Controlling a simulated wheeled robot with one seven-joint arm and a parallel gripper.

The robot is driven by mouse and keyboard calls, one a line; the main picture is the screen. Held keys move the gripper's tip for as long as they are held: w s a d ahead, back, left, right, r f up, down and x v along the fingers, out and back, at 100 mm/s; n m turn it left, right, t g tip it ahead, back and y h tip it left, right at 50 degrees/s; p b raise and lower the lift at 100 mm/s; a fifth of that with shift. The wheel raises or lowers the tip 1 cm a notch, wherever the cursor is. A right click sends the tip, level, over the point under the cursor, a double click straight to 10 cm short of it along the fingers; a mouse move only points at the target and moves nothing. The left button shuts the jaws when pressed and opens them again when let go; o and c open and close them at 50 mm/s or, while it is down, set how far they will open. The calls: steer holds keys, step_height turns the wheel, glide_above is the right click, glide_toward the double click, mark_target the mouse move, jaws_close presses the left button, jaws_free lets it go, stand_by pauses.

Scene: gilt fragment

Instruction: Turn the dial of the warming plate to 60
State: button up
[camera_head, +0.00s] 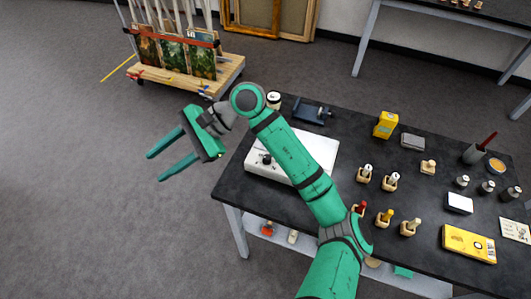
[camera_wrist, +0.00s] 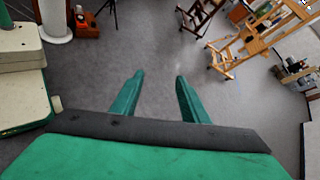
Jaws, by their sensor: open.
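The warming plate (camera_head: 325,146) is a white, flat box at the near left corner of the black table. A small dark dial (camera_head: 265,160) shows at its left end; its markings are too small to read. My green arm passes over the plate and hides its middle. My gripper (camera_head: 153,167) is open and empty, out past the table's left edge and above the floor, left of the plate and apart from it. In the wrist view my gripper's two fingers (camera_wrist: 158,75) are spread with only floor beyond them. The plate cannot be made out in the wrist view.
A wooden cart (camera_head: 200,85) with paintings stands at the back left. The floor around my gripper is clear.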

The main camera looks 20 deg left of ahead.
steer(key=w+d+f+n+t+h, duration=0.1)
steer(key=w+d+f+t+h, duration=0.2)
steer(key=w+d, duration=0.15)
steer(key=n+t+h, duration=0.1)
steer(key=t+h, duration=0.4)
steer(key=h, duration=0.2)
glide_toward(267, 157)
step_height(267, 157, down, 8)
steer(key=shift+s+d+f, duration=0.15)
jaws_close()
